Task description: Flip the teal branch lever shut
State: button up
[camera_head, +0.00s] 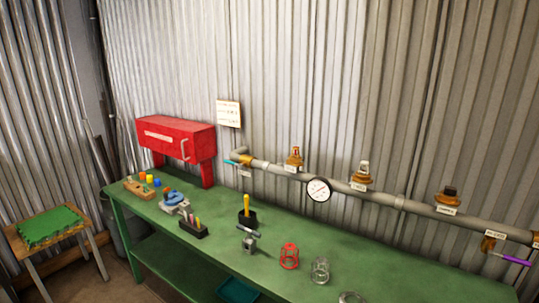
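The teal branch lever (231,162) is a small bar at the left end of the grey pipe. It sticks out to the left of a brass valve body (246,160), beside the red cabinet. A small white tag (245,173) hangs just below the valve. A purple lever (517,261) sits on another brass valve (488,243) at the far right end of the pipe. My gripper is not in view.
The green bench (215,262) runs below the pipe, with a red cabinet (178,140) at its back left. A black holder (247,217), a grey stand (247,240) and a red wire cage (289,257) stand on it. A round gauge (318,190) projects from the pipe.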

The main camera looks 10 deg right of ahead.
aim_at(227, 161)
jog(key=i+j, duration=0.25)
jog(key=i+j+z, duration=0.15)
jog(key=i+j, duration=0.15)
jog(key=j, duration=0.15)
jog(key=i+j, duration=0.25)
jog(key=j, duration=0.15)
jog(key=i+j+z, duration=0.1)
jog(key=i+j, duration=0.15)
jog(key=j, duration=0.15)
jog(key=i+j, duration=0.25)
jog(key=j, duration=0.15)
jog(key=i+j+z, duration=0.15)
jog(key=j, duration=0.25)
jog(key=k+j, duration=0.3)
